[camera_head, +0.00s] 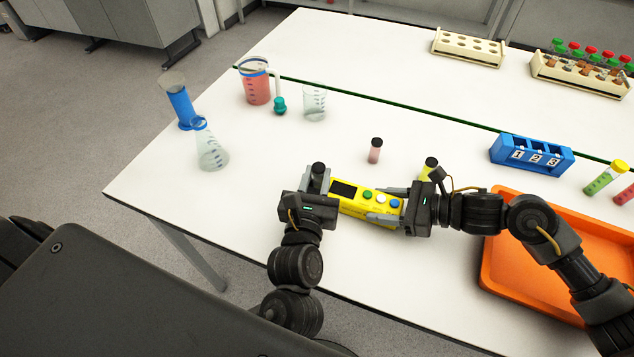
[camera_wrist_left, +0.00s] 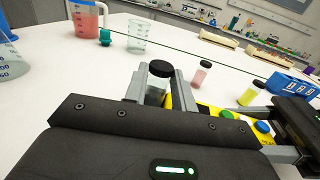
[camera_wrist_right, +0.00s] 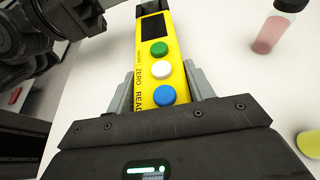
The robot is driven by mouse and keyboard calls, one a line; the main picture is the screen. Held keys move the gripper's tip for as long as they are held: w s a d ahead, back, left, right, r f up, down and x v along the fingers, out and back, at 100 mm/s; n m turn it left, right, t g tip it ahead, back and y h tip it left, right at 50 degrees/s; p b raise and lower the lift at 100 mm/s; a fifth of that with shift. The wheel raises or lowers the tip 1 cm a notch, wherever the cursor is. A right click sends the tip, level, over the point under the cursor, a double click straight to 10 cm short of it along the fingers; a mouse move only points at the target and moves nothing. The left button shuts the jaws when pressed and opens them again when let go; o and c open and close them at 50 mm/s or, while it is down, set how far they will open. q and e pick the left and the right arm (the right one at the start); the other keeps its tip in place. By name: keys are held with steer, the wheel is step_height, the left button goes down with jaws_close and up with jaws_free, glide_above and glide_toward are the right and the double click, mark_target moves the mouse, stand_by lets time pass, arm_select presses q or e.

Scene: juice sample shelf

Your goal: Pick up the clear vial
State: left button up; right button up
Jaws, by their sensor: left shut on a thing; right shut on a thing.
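The clear vial with a black cap (camera_wrist_left: 157,88) stands between the fingers of my left gripper (camera_wrist_left: 150,84), which is shut on it. In the head view the vial's cap (camera_head: 319,168) shows above my left gripper (camera_head: 316,186), beside the display end of the yellow meter. My right gripper (camera_head: 386,206) is shut on the yellow meter (camera_head: 350,198), which has a dark display and green, white and blue buttons. The meter also shows in the right wrist view (camera_wrist_right: 150,95) between the right fingers. I cannot tell how far the vial is above the table.
A pink vial (camera_head: 375,150) and a yellow vial (camera_head: 428,170) stand just behind the meter. An orange tray (camera_head: 560,245) lies at the right, below a blue numbered rack (camera_head: 531,156). Beakers and a flask (camera_head: 211,150) stand at the left.

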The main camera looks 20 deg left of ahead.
arm_select(q)
step_height(320, 180, up, 8)
steer(key=shift+f, duration=0.15)
arm_select(e)
steer(key=o, duration=1.3)
steer(key=shift+d, duration=0.1)
steer(key=v, duration=1.1)
steer(key=shift+d+r, duration=0.15)
steer(key=shift+d, duration=0.25)
